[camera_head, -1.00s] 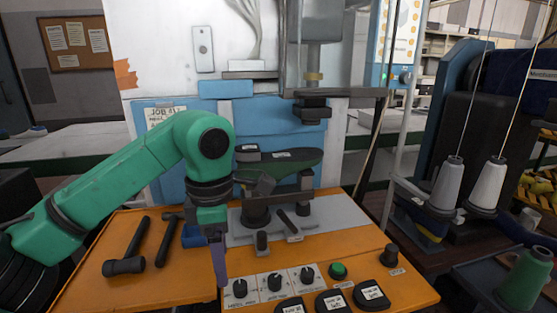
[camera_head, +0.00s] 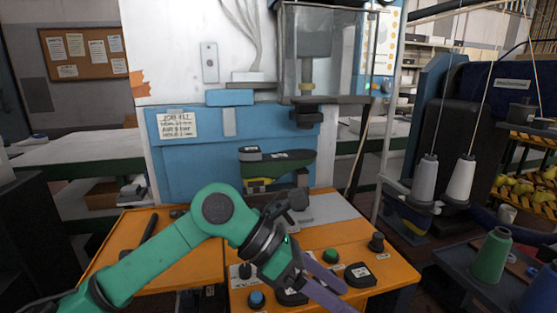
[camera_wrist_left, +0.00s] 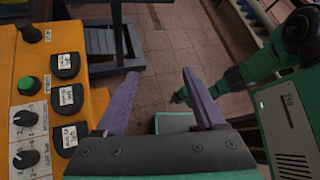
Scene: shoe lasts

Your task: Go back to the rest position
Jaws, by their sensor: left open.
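My left gripper (camera_head: 342,291) has purple fingers spread apart, pointing down and right past the front right of the orange bench. A green shoe last (camera_head: 288,164) sits on the machine behind my arm, apart from the gripper. A green arm (camera_wrist_left: 256,66), which looks like my right one, shows in the left wrist view; I cannot make out its gripper, partly behind a finger.
The orange bench (camera_head: 180,271) carries knobs, a green button (camera_head: 331,256) and black labelled pads (camera_head: 360,275) near the gripper. A dark table with a green thread spool (camera_head: 491,256) stands at the right. White thread cones (camera_head: 461,180) stand behind it.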

